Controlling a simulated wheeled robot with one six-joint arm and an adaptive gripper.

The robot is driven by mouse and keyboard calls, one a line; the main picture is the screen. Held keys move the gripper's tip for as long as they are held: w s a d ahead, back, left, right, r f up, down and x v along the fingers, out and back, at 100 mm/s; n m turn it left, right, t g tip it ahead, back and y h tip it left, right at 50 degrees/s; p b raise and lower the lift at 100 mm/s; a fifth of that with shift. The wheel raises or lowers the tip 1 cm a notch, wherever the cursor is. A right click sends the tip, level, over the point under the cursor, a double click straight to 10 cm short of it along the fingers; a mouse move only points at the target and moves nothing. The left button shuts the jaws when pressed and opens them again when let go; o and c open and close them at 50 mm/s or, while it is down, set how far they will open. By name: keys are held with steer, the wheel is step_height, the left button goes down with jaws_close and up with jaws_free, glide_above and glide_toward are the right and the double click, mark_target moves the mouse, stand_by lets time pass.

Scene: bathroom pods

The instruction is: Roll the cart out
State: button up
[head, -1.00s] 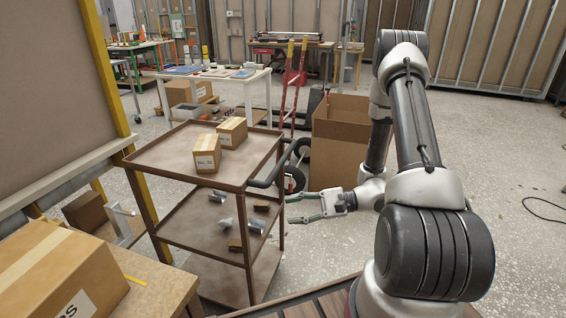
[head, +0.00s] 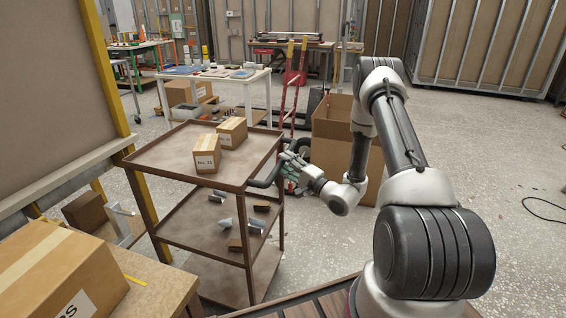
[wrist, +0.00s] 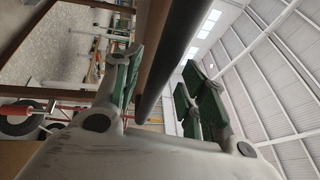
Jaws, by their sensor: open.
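The brown three-shelf cart (head: 160,160) stands left of centre in the head view. Two small cardboard boxes (head: 207,150) sit on its top shelf, and several grey fittings and small boxes lie on the middle shelf. Its dark push handle (head: 262,183) sticks out at the right end. My gripper (head: 287,168) is at this handle, with its fingers pointing towards it. In the wrist view the handle (wrist: 172,55) runs as a dark bar between the green-padded fingers of my gripper (wrist: 160,88). The fingers are apart, one on each side of the bar. Contact cannot be told.
A large open cardboard box (head: 335,130) stands behind my arm. A red hand truck (head: 293,85) and a white table (head: 225,80) are behind the cart. A bench with a carton (head: 60,270) is close at the front left. The floor at right is mostly clear.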

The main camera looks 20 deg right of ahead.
steer(key=shift+x, duration=0.9)
jaws_close()
